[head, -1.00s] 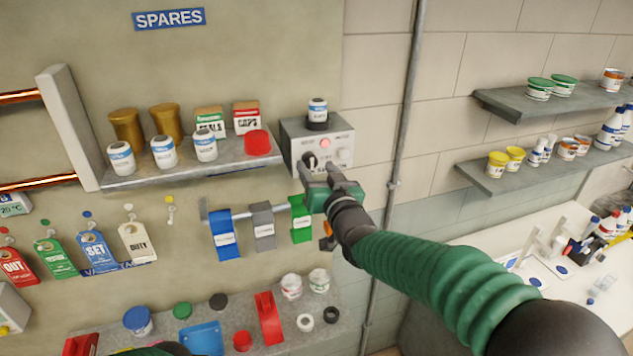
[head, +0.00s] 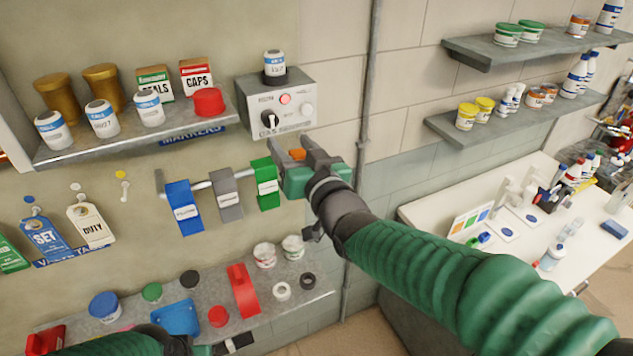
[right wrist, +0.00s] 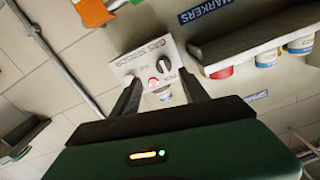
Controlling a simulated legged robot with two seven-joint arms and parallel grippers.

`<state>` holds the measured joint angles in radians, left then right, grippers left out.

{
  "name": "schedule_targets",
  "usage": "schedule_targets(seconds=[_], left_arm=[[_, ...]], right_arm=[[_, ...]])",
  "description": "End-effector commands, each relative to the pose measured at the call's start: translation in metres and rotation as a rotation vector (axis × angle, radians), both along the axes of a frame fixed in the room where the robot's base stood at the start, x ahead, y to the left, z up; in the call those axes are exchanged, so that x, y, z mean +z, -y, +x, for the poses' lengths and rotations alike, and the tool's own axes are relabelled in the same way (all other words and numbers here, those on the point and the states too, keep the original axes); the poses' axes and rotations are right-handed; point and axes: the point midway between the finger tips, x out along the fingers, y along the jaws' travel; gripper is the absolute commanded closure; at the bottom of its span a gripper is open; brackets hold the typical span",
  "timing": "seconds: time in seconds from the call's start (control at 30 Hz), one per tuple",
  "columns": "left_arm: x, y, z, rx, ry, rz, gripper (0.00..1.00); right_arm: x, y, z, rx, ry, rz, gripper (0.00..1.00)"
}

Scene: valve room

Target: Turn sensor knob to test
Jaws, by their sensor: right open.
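The grey gas sensor box (head: 252,103) is on the wall at the shelf's right end. Its black knob (head: 270,120) sits low on the front, below a red lamp (head: 285,98) and left of a white button (head: 307,108). My right gripper (head: 300,142) is open and empty just below the box, apart from the knob. In the right wrist view the knob (right wrist: 163,66) shows beyond the fingers of my gripper (right wrist: 160,92). The knob's markings are too small to read. My left gripper (head: 228,344) is at the bottom edge, partly cut off.
A white-blue jar (head: 275,66) stands on the box. The spares shelf (head: 140,142) lies to its left. Blue, grey and green holders (head: 266,186) hang on a rail below, with an orange one (head: 297,154) partly behind my right gripper. A vertical pipe (head: 368,90) runs right of the box.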

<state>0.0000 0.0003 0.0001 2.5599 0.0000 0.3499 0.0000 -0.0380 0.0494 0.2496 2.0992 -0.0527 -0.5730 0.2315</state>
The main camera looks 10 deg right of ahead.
Motion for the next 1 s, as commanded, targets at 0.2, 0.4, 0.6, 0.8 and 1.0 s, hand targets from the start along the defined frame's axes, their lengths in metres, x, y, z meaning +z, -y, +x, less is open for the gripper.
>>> schedule_targets(seconds=[0.2,0.4,0.6,0.8,1.0], left_arm=[[-0.006,0.000,0.000,0.000,0.000,0.000,0.64],[-0.008,0.000,0.000,0.000,0.000,0.000,0.64],[-0.010,0.000,0.000,0.000,0.000,0.000,0.64],[-0.010,0.000,0.000,0.000,0.000,0.000,0.64],[-0.007,0.000,0.000,0.000,0.000,0.000,0.64]], right_arm=[[0.001,0.006,-0.020,0.000,0.004,-0.001,0.48],[0.001,0.011,-0.034,0.001,0.003,-0.001,0.48],[0.000,0.016,-0.050,0.000,0.001,-0.001,0.48],[0.002,0.021,-0.066,0.002,0.003,-0.001,0.48],[0.003,0.026,-0.082,0.001,0.002,-0.002,0.48]])
